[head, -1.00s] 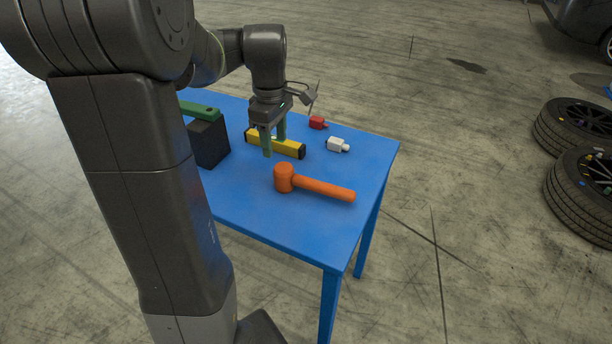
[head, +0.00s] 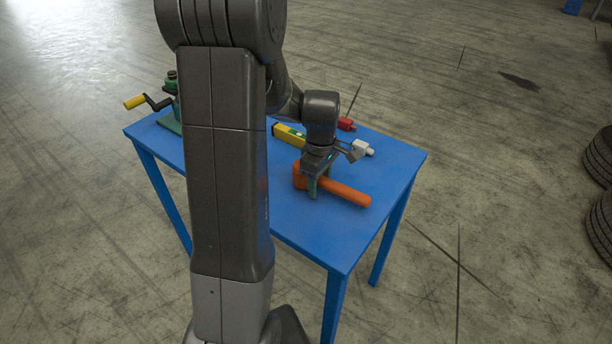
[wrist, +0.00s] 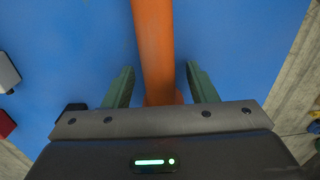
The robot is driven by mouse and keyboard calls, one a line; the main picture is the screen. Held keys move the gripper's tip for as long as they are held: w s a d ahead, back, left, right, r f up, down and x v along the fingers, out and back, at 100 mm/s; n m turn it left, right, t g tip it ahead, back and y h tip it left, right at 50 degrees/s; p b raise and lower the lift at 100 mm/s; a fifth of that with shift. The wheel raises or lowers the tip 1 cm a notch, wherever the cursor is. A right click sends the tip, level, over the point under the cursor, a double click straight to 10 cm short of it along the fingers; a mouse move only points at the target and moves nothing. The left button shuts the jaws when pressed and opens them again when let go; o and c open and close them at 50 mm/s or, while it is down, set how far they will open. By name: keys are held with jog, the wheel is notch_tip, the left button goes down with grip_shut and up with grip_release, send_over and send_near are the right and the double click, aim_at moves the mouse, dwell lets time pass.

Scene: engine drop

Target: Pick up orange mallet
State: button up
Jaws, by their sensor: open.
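The orange mallet (head: 345,191) lies on the blue table (head: 270,205), its head at the left and its handle pointing right and toward the front. My gripper (head: 318,188) is open and points down over the mallet, near where the handle meets the head. In the wrist view the mallet's handle (wrist: 153,45) runs between the two green fingers of my gripper (wrist: 160,85), with a gap on each side. The gripper body hides part of the mallet there.
A yellow level (head: 287,135) lies behind my gripper. A white part (head: 362,148) and a red part (head: 346,124) lie near the back right. A green device with a yellow-handled crank (head: 135,102) stands at the far left. Tires (head: 600,155) lie on the floor at right.

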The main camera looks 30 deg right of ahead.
grip_shut()
dwell(0.3)
notch_tip(320, 180, up, 10)
jog(key=c, duration=0.7)
grip_release()
grip_shut()
